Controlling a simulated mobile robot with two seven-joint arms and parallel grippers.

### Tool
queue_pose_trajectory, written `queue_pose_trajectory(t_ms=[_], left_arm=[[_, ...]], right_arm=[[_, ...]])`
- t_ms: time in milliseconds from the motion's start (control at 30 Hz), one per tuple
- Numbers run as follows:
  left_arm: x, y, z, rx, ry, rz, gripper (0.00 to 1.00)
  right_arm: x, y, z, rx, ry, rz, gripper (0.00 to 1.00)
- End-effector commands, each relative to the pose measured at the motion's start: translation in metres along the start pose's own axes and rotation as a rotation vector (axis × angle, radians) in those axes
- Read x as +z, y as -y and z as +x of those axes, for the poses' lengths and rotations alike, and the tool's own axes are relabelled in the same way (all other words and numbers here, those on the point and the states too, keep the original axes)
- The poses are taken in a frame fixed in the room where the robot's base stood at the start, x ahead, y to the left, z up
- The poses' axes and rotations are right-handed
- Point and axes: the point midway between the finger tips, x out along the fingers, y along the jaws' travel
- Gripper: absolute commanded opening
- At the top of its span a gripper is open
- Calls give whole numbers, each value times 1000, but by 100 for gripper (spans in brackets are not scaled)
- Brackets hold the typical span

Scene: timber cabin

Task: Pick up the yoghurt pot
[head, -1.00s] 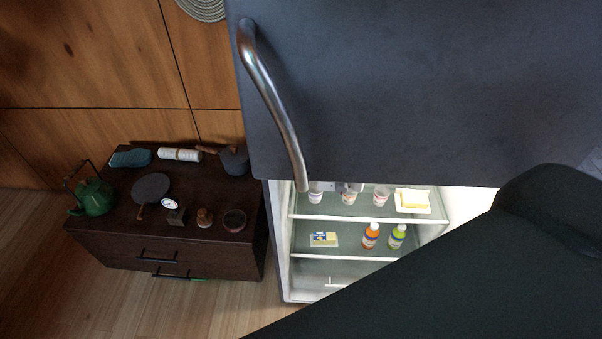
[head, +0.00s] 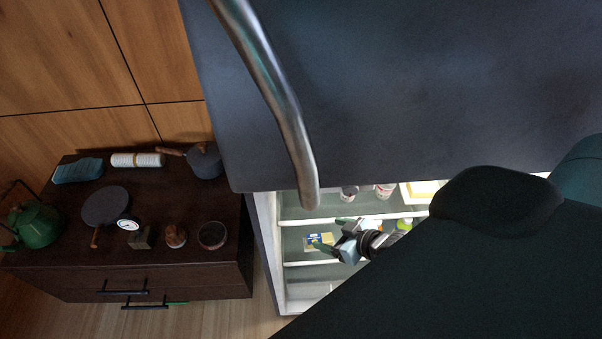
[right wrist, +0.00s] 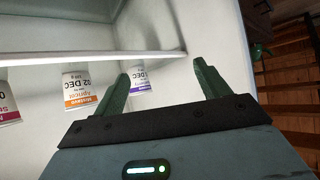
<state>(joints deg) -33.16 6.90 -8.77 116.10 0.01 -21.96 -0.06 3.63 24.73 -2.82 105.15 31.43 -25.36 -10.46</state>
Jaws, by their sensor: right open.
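Yoghurt pots stand on the fridge's upper shelf. In the right wrist view, an orange-banded pot (right wrist: 80,88), a purple-banded pot (right wrist: 139,77) and a pink-banded pot (right wrist: 7,104) show. My right gripper (right wrist: 160,82) is open and empty. The purple-banded pot shows between its fingers, partly behind the left one, apparently not gripped. In the head view the right gripper (head: 336,240) is in front of the shelves. My left gripper is out of view.
The dark door with its metal handle (head: 280,100) hides the fridge's upper part. A yellow block (head: 422,190) is on the upper shelf. A butter pack (head: 318,241) and partly hidden bottles (head: 404,224) are lower. A dark cabinet (head: 180,278) bearing kitchenware stands left.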

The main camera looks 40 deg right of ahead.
Motion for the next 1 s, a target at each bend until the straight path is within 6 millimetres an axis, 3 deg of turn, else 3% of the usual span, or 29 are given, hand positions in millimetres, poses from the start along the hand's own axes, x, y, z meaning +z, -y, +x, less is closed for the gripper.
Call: queue_pose_trajectory(t_ms=[33,100,333,567,800,1000], left_arm=[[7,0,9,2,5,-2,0],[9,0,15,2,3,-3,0],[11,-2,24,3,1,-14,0],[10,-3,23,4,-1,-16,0],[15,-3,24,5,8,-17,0],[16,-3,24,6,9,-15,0]], right_arm=[[-10,-16,15,4,-22,-8,75],[-31,-33,26,5,-56,-12,75],[-71,-60,40,6,-113,-17,75],[-76,-62,41,6,-119,-16,75],[-77,-62,62,7,-120,-15,75],[-78,-62,67,6,-119,-17,75]])
